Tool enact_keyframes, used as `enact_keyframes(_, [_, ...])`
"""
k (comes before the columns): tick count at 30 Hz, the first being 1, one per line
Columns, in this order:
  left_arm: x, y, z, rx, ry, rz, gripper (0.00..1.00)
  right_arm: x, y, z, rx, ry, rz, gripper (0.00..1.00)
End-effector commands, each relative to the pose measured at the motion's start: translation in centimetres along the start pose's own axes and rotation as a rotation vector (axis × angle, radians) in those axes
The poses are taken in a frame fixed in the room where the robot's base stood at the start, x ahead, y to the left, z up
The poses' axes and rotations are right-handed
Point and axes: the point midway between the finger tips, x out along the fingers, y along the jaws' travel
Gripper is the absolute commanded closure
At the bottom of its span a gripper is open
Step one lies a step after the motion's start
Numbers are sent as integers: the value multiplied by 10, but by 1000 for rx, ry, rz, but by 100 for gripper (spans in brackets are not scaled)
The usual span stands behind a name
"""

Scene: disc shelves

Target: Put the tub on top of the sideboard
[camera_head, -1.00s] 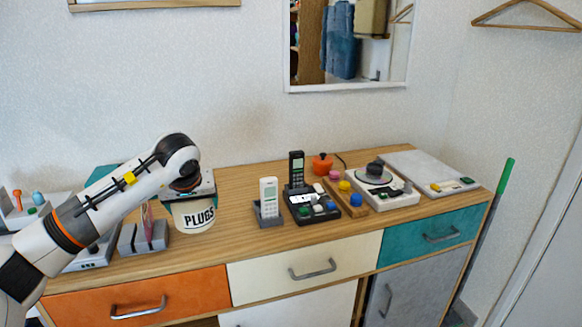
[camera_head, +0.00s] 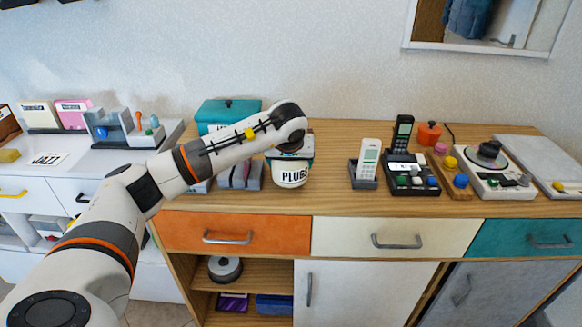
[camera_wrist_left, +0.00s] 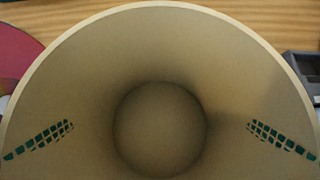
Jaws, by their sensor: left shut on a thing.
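In the left wrist view the open tub (camera_wrist_left: 160,60) fills most of the picture, looks empty, and shows a row of slots at each side. My right gripper is not in view.
On the sideboard, a grey holder (camera_head: 240,176) and a teal box (camera_head: 228,112) stand left of the tub. A white handset in its cradle (camera_head: 366,165) and a black phone (camera_head: 408,172) stand to the right. Bare wood lies between the tub and the white handset.

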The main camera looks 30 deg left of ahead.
Motion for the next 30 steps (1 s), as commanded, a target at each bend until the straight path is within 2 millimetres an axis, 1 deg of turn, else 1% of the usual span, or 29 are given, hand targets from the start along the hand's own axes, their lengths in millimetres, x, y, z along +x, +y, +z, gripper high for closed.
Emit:
enact_keyframes(1, [8,0,-5,1,3,0,45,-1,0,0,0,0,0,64])
enact_keyframes(4, [17,0,-10,1,2,0,45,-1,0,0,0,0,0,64])
enact_keyframes(11, [18,0,-10,0,-1,-1,45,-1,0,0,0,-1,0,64])
enact_keyframes(15, [21,0,-12,0,-1,-1,45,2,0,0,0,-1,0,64])
enact_keyframes(16, [21,0,-12,0,0,-1,12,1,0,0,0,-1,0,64])
enact_keyframes(18, [20,0,-12,0,1,0,0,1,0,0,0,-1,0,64])
enact_keyframes(26, [19,0,-11,0,1,0,0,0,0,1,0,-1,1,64])
enact_keyframes(29, [12,0,-10,0,0,-1,0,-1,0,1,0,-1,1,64])
enact_keyframes(30, [6,0,-9,-1,-1,-2,0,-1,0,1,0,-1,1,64])
